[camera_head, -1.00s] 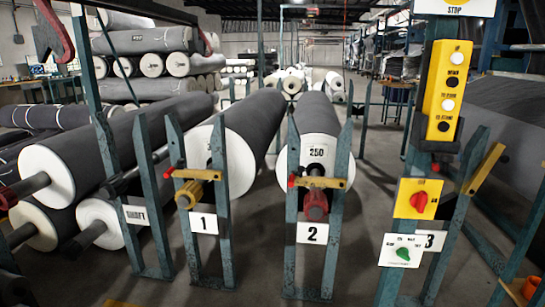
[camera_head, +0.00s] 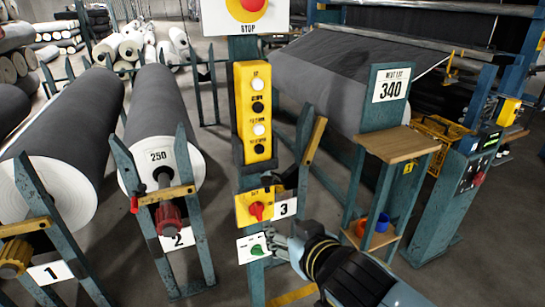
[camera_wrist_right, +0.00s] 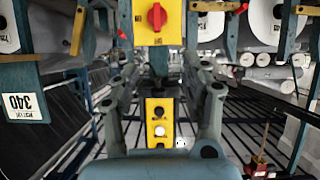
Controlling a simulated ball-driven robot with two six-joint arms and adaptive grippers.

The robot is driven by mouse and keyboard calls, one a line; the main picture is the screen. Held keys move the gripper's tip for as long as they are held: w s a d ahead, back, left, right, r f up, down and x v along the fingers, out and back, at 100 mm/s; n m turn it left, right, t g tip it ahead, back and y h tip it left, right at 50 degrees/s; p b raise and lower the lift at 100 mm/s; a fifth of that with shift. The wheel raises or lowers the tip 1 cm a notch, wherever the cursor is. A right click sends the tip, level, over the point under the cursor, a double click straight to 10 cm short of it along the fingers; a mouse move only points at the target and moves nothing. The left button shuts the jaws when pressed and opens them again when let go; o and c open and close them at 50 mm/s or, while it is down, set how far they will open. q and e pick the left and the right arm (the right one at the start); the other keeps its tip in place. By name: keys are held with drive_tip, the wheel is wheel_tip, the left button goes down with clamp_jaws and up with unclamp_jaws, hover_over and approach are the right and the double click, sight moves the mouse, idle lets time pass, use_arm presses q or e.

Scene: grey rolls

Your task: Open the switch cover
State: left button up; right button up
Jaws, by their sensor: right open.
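A post carries a yellow box with a red rotary knob (camera_head: 256,211) and, just below it, a white plate with a green switch (camera_head: 254,249). I cannot make out a separate cover on the switch. My right gripper (camera_head: 277,246) comes in from the lower right, open, its fingertips at the right edge of the white plate; contact cannot be told. In the upside-down right wrist view, the open fingers (camera_wrist_right: 163,95) frame the post, with the red knob (camera_wrist_right: 157,17) at the top. The green switch is not visible there. My left gripper is not in view.
A yellow button box (camera_head: 257,112) sits higher on the post under a STOP button (camera_head: 247,10). Grey rolls (camera_head: 162,115) stand in racks at left. A wooden-topped stand (camera_head: 398,144) and a control cabinet (camera_head: 468,190) stand at right.

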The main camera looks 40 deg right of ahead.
drive_tip(key=p, duration=0.3)
approach(268, 179)
drive_tip(key=s, duration=0.1)
drive_tip(key=shift+t, duration=0.3)
drive_tip(key=x, duration=0.9)
drive_tip(key=shift+w+a+f, duration=0.1)
drive_tip(key=shift+w+f, duration=0.1)
drive_tip(key=shift+w, duration=0.1)
drive_tip(key=shift+w+f, duration=0.2)
drive_tip(key=shift+w, duration=0.2)
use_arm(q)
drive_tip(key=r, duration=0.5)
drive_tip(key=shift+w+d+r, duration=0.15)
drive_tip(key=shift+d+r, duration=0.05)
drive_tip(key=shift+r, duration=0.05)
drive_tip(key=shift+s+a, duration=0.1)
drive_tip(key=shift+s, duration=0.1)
use_arm(e)
drive_tip(key=shift+c, duration=0.3)
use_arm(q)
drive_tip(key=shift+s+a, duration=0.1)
use_arm(e)
clamp_jaws()
